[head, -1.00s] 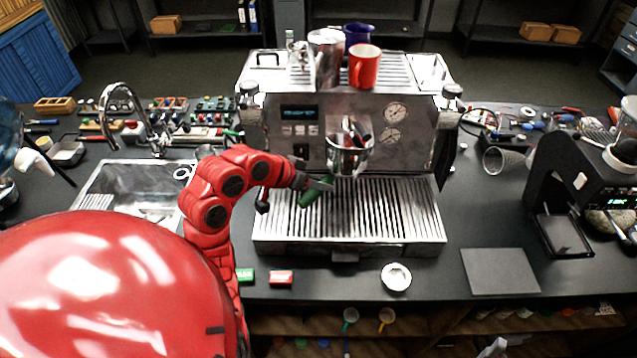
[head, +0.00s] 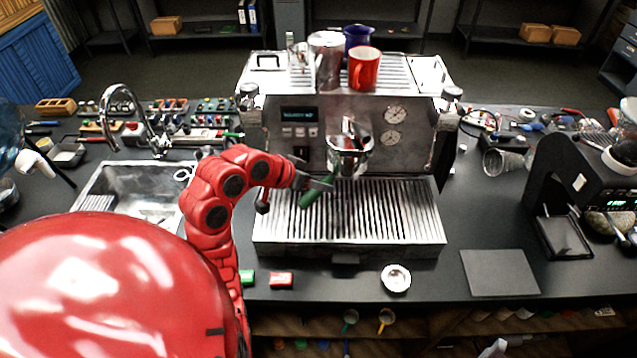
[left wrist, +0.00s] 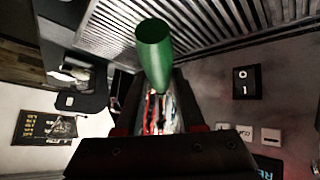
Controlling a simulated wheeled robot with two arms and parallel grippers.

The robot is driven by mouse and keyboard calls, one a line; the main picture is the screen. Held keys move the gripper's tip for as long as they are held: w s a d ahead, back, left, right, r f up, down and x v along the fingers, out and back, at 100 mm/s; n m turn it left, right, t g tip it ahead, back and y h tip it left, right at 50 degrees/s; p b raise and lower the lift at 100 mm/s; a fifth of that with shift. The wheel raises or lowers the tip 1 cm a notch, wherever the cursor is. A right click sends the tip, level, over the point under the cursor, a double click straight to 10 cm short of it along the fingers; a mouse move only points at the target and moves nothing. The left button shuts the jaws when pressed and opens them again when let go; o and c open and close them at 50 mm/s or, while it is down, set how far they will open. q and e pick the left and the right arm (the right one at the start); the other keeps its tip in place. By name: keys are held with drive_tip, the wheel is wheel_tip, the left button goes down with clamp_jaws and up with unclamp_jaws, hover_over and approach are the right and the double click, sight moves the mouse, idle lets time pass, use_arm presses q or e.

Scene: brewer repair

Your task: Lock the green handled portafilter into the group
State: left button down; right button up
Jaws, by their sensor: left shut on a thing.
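The espresso machine stands at the middle of the counter in the head view. Its group (head: 350,150) is a shiny metal part on the front panel, above the slatted drip tray (head: 400,228). The green portafilter handle (head: 309,200) points down and to the left, just below and left of the group. My left gripper (head: 322,184) is shut on the portafilter near its handle. The green handle also shows in the left wrist view (left wrist: 154,50), sticking out beyond the gripper. I cannot tell how the portafilter's head sits against the group.
A red mug (head: 364,70), a blue cup and a metal pitcher stand on top of the machine. A sink (head: 135,190) lies to the left and a grinder (head: 585,185) to the right. A dark mat (head: 500,272) lies at the front right.

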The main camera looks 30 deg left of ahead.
use_arm(q)
drive_tip(key=shift+d, duration=0.1)
drive_tip(key=shift+d+r+n+y+p, duration=0.15)
drive_tip(key=shift+d+n+y+p, duration=0.25)
drive_tip(key=shift+p, duration=0.25)
drive_tip(key=shift+d+n, duration=0.2)
drive_tip(key=shift+n, duration=0.1)
drive_tip(key=d+n+y+p, duration=0.2)
drive_tip(key=p, duration=0.4)
drive_tip(key=shift+d+n+t+y, duration=0.2)
drive_tip(key=shift+n+t+y, duration=0.1)
drive_tip(key=shift+n+t, duration=0.1)
drive_tip(key=shift+w+a, duration=0.1)
drive_tip(key=shift+a, duration=0.05)
